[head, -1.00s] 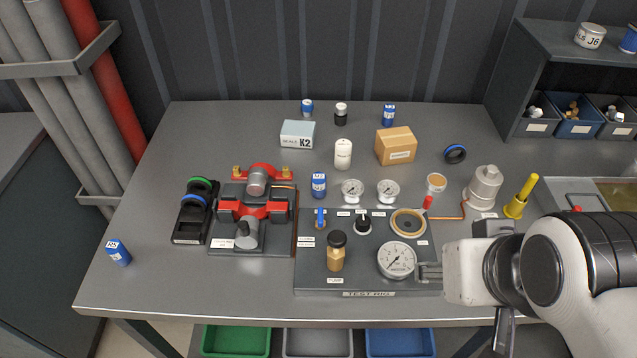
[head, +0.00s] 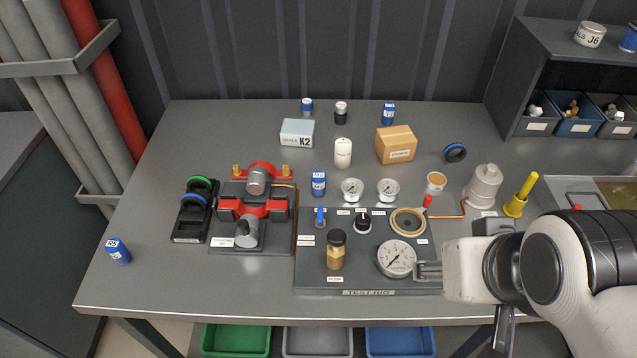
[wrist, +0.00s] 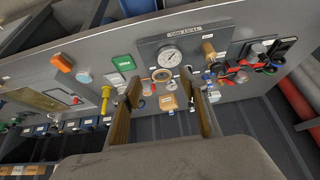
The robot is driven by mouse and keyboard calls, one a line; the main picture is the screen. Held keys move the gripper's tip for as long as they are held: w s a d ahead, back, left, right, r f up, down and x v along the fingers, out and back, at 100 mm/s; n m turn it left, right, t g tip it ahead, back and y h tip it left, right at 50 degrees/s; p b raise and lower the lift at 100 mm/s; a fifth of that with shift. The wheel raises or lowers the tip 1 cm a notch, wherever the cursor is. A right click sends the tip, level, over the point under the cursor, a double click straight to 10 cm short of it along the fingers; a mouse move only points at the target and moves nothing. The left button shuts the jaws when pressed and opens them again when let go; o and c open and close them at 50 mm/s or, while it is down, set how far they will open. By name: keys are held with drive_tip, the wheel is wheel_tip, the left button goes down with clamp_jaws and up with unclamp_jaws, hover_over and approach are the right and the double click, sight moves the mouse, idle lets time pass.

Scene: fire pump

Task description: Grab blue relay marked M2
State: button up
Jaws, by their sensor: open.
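Several small blue blocks with white labels stand on the workbench in the head view. One blue block (head: 319,184) is behind the test rig, another (head: 388,114) is at the back, and a third (head: 118,251) is at the front left, turned at an angle. Their markings are too small to read, so I cannot tell which is M2. My gripper (head: 427,271) is above the right front of the test rig, beside the large gauge in the picture, and away from all of these blocks. In the wrist view my gripper (wrist: 160,78) has its fingers spread, with nothing held between them.
The test rig (head: 367,292) carries a large gauge (head: 396,259), a brass fitting (head: 336,252) and knobs. A red-grey valve assembly (head: 252,208) stands left of it. The bench's left front is mostly clear.

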drive_tip(key=w+d+r+t+h, duration=0.1)
drive_tip(key=w+d+r, duration=0.1)
drive_tip(key=w, duration=0.4)
drive_tip(key=w+d+r+t+h, duration=0.1)
drive_tip(key=w+d+r+t, duration=0.15)
drive_tip(key=w, duration=0.25)
drive_tip(key=w+a+r+n+t+y, duration=0.1)
drive_tip(key=w+r+n+t, duration=0.2)
drive_tip(key=w, duration=0.9)
drive_tip(key=w+a+r+n+t+y, duration=0.1)
drive_tip(key=w+r+n+t, duration=0.2)
drive_tip(key=w, duration=0.8)
drive_tip(key=w+a+f+n+g+y, duration=0.4)
drive_tip(key=w+a+f+n+y, duration=0.3)
drive_tip(key=a, duration=0.3)
drive_tip(key=s+a+f+n+g+y, duration=0.3)
drive_tip(key=s+a+f+g+y, duration=0.3)
drive_tip(key=f, duration=0.6)
drive_tip(key=s+g, duration=0.2)
drive_tip(key=g, duration=0.1)
